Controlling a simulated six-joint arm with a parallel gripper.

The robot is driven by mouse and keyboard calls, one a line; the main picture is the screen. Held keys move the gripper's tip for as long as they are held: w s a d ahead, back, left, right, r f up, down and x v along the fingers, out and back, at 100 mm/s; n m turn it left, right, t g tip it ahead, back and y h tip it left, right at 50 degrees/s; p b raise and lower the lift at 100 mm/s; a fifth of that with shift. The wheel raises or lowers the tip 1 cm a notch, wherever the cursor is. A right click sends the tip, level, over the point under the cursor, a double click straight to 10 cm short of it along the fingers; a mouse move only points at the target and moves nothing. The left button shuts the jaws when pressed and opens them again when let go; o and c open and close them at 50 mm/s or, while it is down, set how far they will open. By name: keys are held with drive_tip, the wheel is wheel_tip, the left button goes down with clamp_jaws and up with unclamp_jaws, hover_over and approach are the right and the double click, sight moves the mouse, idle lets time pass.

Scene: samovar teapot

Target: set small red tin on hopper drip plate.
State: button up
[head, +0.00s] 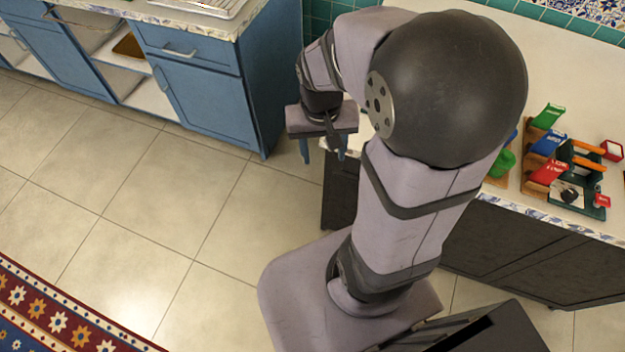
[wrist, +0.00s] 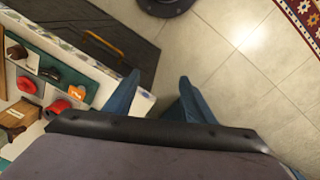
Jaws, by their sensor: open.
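My gripper (head: 324,152) hangs open and empty at the left end of the right counter, well left of the coloured items. In the wrist view my gripper (wrist: 158,98) shows two blue fingers apart over the counter edge and floor. A small red block-like item (head: 602,201) sits at the front right corner of a dark green stand, and a red square box (head: 612,150) lies behind it. I cannot tell which is the tin. Green (head: 548,116), blue (head: 547,142) and red (head: 546,173) hoppers stand in a row; their drip plates are not clear.
The dark green stand (head: 588,190) with orange bars is right of the hoppers. The right counter (head: 570,65) is bare behind them. Blue cabinets (head: 200,90) stand at the left, with open tiled floor (head: 130,210) between. A patterned rug (head: 60,310) lies at the lower left.

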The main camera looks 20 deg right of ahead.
drive_tip(key=s+a+f+n+y, duration=0.1)
drive_tip(key=s+a+n, duration=0.2)
drive_tip(key=s+a, duration=0.2)
drive_tip(key=shift+s+f+n, duration=0.25)
drive_tip(key=shift+s+n, duration=0.05)
drive_tip(key=shift+n, duration=0.1)
drive_tip(key=shift+a, duration=0.1)
wheel_tip(320, 180, down, 39)
drive_tip(key=b, duration=3.9)
drive_tip(key=shift+r, duration=0.15)
